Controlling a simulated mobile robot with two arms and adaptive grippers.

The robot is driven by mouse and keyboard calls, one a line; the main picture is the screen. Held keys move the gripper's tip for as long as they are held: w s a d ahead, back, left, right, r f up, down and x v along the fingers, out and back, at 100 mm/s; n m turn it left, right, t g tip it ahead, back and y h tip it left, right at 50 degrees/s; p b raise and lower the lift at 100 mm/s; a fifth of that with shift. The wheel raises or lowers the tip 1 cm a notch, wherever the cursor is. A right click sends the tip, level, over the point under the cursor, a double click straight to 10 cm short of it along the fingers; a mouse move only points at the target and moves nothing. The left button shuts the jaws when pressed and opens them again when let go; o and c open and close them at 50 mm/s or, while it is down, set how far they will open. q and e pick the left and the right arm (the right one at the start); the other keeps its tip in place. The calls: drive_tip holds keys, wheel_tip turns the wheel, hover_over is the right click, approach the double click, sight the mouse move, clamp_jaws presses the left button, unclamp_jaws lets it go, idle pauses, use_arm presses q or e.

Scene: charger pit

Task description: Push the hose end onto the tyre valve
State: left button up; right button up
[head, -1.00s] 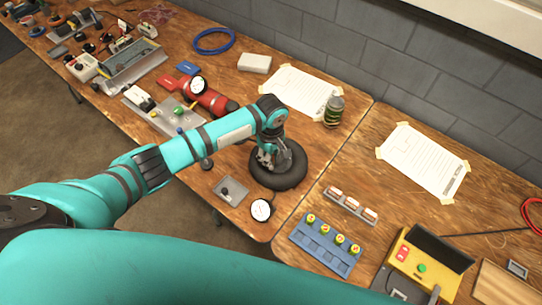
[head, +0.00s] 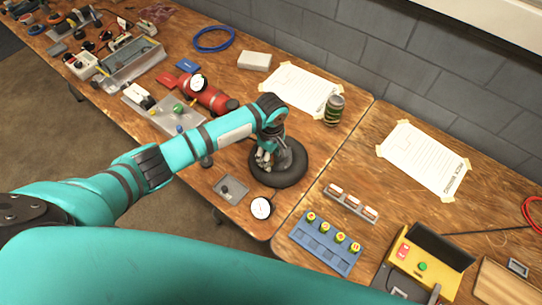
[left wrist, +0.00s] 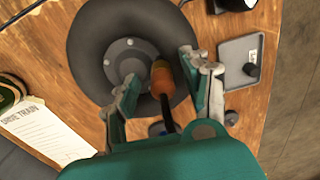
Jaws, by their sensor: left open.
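The black tyre (head: 279,178) lies flat on the wooden bench, and its grey hub (left wrist: 127,65) shows in the left wrist view. The hose end (left wrist: 161,78), an orange-brown cylinder with a dark hose behind it, is over the hub and the tyre's inner edge. My left gripper (left wrist: 163,78) is open, with one finger on each side of the hose end. In the head view my left gripper (head: 268,157) is over the tyre. The tyre valve cannot be made out. I cannot tell whether the hose end touches it. My right gripper is not in view.
A round white gauge (head: 261,208) and a grey plate with a knob (head: 231,190) lie in front of the tyre. Bare bench lies between tyre and blue block.

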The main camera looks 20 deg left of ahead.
use_arm(q)
wheel_tip(320, 180, up, 12)
drive_tip(key=shift+f, duration=0.2)
idle(1.6)
